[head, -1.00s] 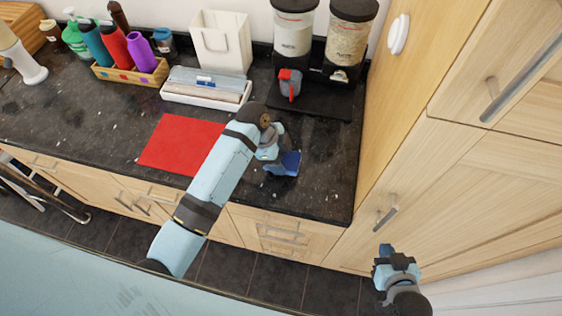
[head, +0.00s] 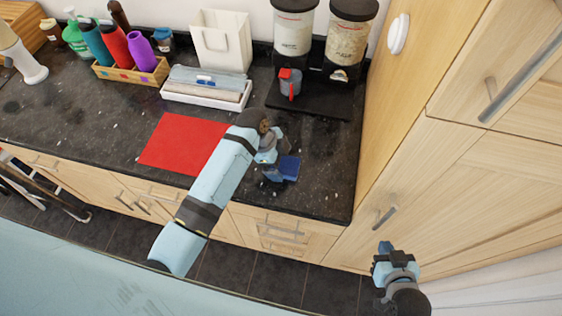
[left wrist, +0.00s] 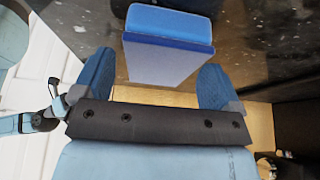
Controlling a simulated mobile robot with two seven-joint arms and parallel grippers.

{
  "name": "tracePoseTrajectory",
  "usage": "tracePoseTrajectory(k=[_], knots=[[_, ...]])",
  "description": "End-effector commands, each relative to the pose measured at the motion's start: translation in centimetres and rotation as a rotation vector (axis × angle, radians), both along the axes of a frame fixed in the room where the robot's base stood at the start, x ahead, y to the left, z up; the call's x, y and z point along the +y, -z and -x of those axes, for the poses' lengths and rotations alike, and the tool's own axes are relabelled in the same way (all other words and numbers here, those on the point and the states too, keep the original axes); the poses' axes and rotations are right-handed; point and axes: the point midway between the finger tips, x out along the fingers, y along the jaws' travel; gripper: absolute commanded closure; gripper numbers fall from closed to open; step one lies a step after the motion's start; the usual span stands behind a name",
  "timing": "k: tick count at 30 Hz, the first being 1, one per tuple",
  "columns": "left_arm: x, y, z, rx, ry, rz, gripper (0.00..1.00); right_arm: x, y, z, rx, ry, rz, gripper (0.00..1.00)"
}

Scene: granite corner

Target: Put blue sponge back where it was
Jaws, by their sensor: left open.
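The blue sponge (head: 289,167) is on the dark counter near its front edge, right of the red mat (head: 183,142). In the left wrist view the sponge (left wrist: 168,48) shows a blue top and a paler side, ahead of and partly between the fingertips. My left gripper (head: 275,171) is at the sponge's left side in the head view. In the left wrist view its blue fingers (left wrist: 156,64) are apart, with a visible gap on each side of the sponge. My right gripper (head: 386,249) is low at the right, away from the counter; its jaw gap is unclear.
Two dispensers (head: 293,30) stand on a black base with a red and grey cup (head: 290,84). A wooden cabinet (head: 400,100) bounds the right side.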

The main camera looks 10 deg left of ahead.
Motion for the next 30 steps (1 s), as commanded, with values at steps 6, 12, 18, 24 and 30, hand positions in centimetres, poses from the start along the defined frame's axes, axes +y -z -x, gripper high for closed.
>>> tracePoseTrajectory(k=[6,12,18,24,30], knots=[[1.9,-4.0,-0.1,-0.005,0.001,-0.002,0.09,0.1,0.3,0.1,-0.008,-0.018,0.011,1.00],[3.4,-7.7,0.0,-0.005,0.001,-0.002,0.09,-0.2,0.7,0.4,-0.008,-0.032,0.025,1.00],[4.2,-9.7,0.0,-0.002,0.000,0.000,0.09,-0.1,0.9,0.6,-0.004,-0.031,0.022,1.00],[4.3,-10.1,0.0,0.000,0.001,0.000,0.09,0.0,0.9,0.5,-0.004,-0.029,0.019,1.00],[4.3,-10.0,0.0,0.000,0.001,0.000,0.09,0.0,0.8,0.3,-0.008,-0.027,0.018,1.00]])
